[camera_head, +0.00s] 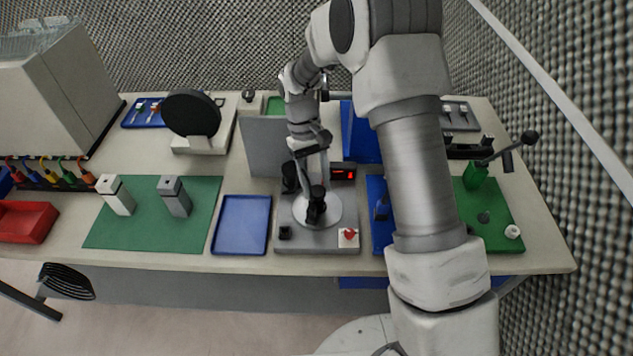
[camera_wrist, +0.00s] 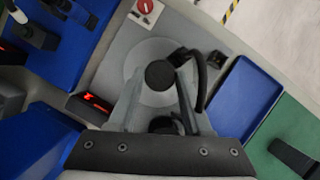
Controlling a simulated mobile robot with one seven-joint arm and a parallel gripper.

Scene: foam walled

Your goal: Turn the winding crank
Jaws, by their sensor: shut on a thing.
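The winding crank stands on a grey base plate (camera_head: 288,243), also in the wrist view (camera_wrist: 112,68), with a pale round disc (camera_head: 336,208) under its black parts. A black round knob (camera_wrist: 159,75) shows over the disc in the wrist view, with a curved black bar (camera_wrist: 190,85) beside it. My gripper (camera_head: 312,185) is over the disc, fingers pointing down. In the wrist view my gripper (camera_wrist: 160,102) is closed around a black part of the crank. The exact contact is partly hidden by the fingers and arm.
A red digital display (camera_head: 343,173) stands behind the plate, and a red knob on a white square (camera_head: 349,237) is at its front right corner. A blue tray (camera_head: 241,225) lies left. A blue panel (camera_head: 360,135) stands close behind; a green station with a lever (camera_head: 476,177) is right.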

